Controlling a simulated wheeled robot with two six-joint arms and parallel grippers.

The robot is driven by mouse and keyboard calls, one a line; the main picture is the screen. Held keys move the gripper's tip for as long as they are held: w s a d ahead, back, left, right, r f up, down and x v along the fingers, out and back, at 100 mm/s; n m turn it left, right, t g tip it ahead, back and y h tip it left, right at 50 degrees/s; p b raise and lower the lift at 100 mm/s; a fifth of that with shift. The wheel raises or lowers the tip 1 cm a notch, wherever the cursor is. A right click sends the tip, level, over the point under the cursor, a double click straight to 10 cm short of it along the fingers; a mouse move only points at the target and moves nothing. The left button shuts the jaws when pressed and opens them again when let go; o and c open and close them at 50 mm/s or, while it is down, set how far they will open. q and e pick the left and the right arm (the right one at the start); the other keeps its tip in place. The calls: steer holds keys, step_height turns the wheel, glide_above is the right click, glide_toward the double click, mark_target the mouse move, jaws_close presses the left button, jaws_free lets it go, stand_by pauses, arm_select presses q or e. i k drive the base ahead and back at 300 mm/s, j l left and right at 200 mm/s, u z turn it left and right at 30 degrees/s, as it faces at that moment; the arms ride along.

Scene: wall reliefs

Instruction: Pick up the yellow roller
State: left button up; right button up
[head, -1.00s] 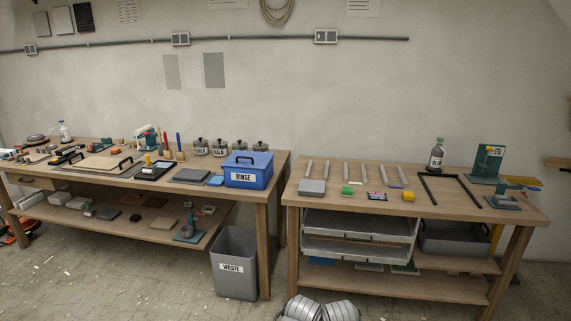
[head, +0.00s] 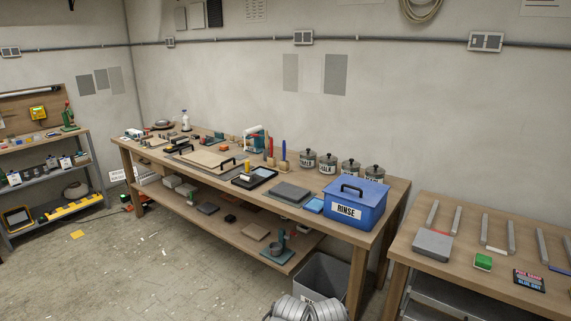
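A small yellow upright piece (head: 247,166) stands at the black tray (head: 264,174) on the long workbench; it may be the yellow roller, but it is too small to tell. The tray lies near the bench's front edge, between a light wooden board and a dark grey slab. Neither of my grippers is in view. Rounded silver parts at the bottom edge appear to be my own.
The long workbench (head: 392,207) holds a blue RINSE bin (head: 354,210), lidded pots (head: 328,163) and a grey slab (head: 289,193). A grey waste bin (head: 320,272) stands below. A second table (head: 432,266) is right, shelves (head: 48,168) left. Floor (head: 130,270) at front left is mostly clear.

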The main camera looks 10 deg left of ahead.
mark_target(247, 172)
steer(key=i+j+u, duration=0.1)
steer(key=i+u, duration=0.7)
steer(key=i+j+z, duration=0.1)
steer(key=i, duration=0.2)
steer(key=i+j+z, duration=1.2)
steer(key=j, duration=0.2)
steer(key=k, duration=0.1)
